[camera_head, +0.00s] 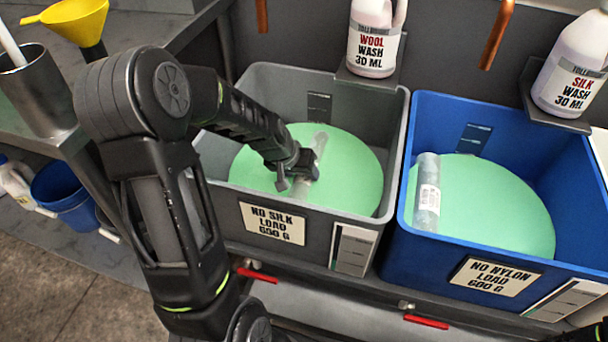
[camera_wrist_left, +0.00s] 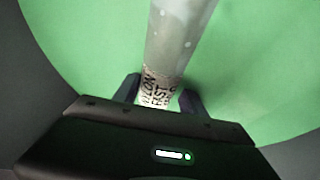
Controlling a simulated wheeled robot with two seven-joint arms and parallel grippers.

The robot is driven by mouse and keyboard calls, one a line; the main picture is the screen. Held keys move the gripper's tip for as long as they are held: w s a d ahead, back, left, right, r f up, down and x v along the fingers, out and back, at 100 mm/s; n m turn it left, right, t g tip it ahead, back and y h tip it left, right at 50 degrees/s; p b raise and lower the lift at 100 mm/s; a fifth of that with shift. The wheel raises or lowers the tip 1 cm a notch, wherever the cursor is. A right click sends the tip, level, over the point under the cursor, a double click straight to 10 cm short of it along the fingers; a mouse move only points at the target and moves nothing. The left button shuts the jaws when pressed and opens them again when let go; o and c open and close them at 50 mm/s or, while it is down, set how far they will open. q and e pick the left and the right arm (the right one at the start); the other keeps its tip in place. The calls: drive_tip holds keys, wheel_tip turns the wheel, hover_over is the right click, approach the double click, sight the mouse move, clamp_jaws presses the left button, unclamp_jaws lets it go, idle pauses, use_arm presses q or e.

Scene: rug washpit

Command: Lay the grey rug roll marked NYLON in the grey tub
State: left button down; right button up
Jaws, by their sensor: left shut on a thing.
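A blue tub (camera_head: 398,245) marked NO NYLON LOAD 600 G stands to the right, with another grey roll (camera_head: 428,190) inside. WOOL WASH (camera_head: 374,50) and SILK WASH (camera_head: 570,80) bottles stand on ledges behind. A yellow funnel (camera_head: 75,20) and metal cup (camera_head: 37,98) are at left.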

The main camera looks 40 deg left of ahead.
use_arm(q)
drive_tip(key=shift+f, duration=0.1)
drive_tip(key=c, duration=0.6)
unclamp_jaws()
drive_tip(key=p+v, duration=0.2)
drive_tip(key=v, duration=0.5)
drive_tip(key=shift+s+r, duration=0.15)
drive_tip(key=shift+r, duration=0.2)
